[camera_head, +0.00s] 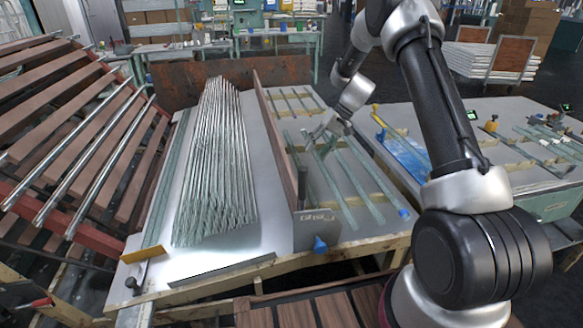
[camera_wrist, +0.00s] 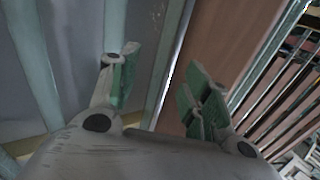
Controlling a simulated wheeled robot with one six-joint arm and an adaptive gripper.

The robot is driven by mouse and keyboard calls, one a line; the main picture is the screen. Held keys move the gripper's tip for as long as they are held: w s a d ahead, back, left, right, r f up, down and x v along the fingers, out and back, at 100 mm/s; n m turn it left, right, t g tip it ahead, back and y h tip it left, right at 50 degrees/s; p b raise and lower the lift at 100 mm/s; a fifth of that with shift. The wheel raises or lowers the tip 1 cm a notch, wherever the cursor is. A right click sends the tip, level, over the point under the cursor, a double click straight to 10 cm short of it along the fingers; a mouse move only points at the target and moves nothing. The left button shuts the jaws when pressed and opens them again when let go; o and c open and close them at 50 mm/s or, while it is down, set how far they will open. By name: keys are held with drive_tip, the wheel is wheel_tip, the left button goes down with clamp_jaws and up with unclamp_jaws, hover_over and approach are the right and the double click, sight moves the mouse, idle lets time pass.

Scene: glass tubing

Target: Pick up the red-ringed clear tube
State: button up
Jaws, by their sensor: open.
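Several clear, greenish tubes (camera_head: 352,168) lie spaced apart on the pale right-hand section of the middle table. I cannot make out a red ring on any of them. My gripper (camera_head: 319,133) is low over the far part of these tubes, just right of the upright divider. In the wrist view its green-padded fingers (camera_wrist: 163,88) are apart with nothing gripped. A pale, tube-like strip (camera_wrist: 174,45) runs between and beyond the fingers, beside the brown divider (camera_wrist: 220,40). Another pale tube (camera_wrist: 35,65) lies left. Whether the gripper touches any tube is unclear.
A dense pile of glass tubes (camera_head: 218,165) fills the section left of the divider (camera_head: 276,140). A slatted wooden rack with metal rods (camera_head: 95,130) stands at the left. Another table (camera_head: 535,165) with tubes and a blue tray (camera_head: 402,152) is right, partly behind my arm.

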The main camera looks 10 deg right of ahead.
drive_tip(key=shift+n, duration=0.3)
drive_tip(key=x, duration=0.8)
drive_tip(key=shift+w+a, duration=0.25)
drive_tip(key=shift+w, duration=0.05)
drive_tip(key=shift+r, duration=0.1)
clamp_jaws()
